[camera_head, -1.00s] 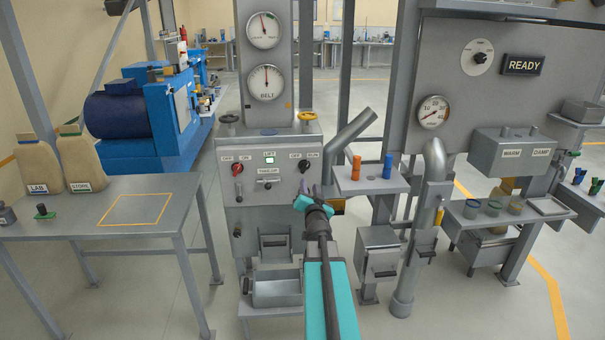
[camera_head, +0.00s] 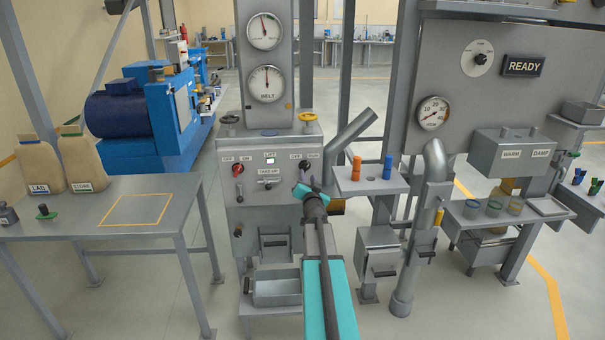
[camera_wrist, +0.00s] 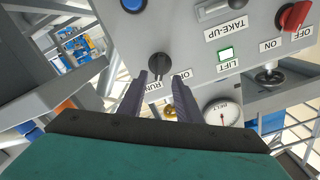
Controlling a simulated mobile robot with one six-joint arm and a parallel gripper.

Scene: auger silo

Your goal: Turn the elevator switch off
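The grey control panel (camera_head: 270,190) carries a black knob (camera_head: 304,166) under OFF and RUN labels at its right. A red knob (camera_head: 238,169) sits under OFF and ON labels at its left. Neither label names the elevator. The LIFT lamp (camera_head: 270,160) between them glows green. My gripper (camera_head: 311,184) is just in front of the black knob. In the wrist view, upside down, the black knob (camera_wrist: 159,65) shows between the tips of my open gripper (camera_wrist: 159,79). I cannot tell whether the fingers touch it, nor exactly where it points.
The red knob (camera_wrist: 293,15) and TAKE-UP slot (camera_wrist: 218,8) lie beside it on the panel. Yellow handwheel (camera_head: 307,117) sits above. A slanted pipe (camera_head: 352,130) and a shelf with orange and blue pegs (camera_head: 387,166) stand close at right. The table (camera_head: 95,235) is at left.

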